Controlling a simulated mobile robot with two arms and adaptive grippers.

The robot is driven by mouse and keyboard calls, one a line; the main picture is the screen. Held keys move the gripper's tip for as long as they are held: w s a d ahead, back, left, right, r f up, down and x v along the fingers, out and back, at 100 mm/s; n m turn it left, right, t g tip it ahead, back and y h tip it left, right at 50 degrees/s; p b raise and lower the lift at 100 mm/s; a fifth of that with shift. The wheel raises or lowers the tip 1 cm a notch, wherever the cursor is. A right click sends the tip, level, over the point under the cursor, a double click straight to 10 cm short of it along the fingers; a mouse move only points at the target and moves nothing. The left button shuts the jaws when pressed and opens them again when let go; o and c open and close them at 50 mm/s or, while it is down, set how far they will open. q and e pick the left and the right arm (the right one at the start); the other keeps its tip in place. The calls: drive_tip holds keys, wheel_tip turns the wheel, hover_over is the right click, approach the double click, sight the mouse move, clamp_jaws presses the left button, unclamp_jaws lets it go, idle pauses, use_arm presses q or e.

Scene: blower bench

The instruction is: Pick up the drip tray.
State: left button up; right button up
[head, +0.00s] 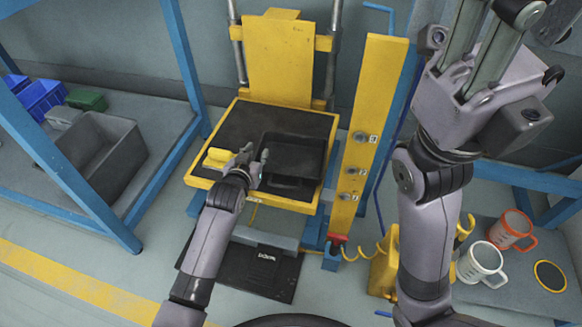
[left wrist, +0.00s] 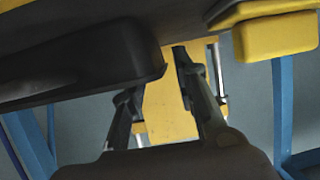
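The drip tray appears to be the black, shallow rectangular tray (head: 307,150) on the right part of the dark-topped yellow bench (head: 230,122). In the left wrist view, the dark tray (left wrist: 75,60) fills the upper left. My left gripper (head: 254,163) is at the tray's left side, near its front corner. In the left wrist view its fingers (left wrist: 158,75) are apart with nothing visible between them, one finger close to the tray's edge. Whether it touches cannot be told. My right gripper (head: 490,45) is raised at the upper right, its fingertips cut off by the frame.
A yellow block (head: 217,157) lies left of my left gripper. A yellow post (head: 368,130) with knobs stands right of the bench. A grey bin (head: 104,160) sits on the left shelf. White (head: 482,262) and orange (head: 511,230) mugs stand at the lower right.

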use_arm(q)
drive_tip(key=shift+w+d+f, duration=0.1)
drive_tip(key=shift+w+f, duration=0.05)
drive_tip(key=shift+w, duration=0.2)
drive_tip(key=shift+c, duration=0.4)
clamp_jaws()
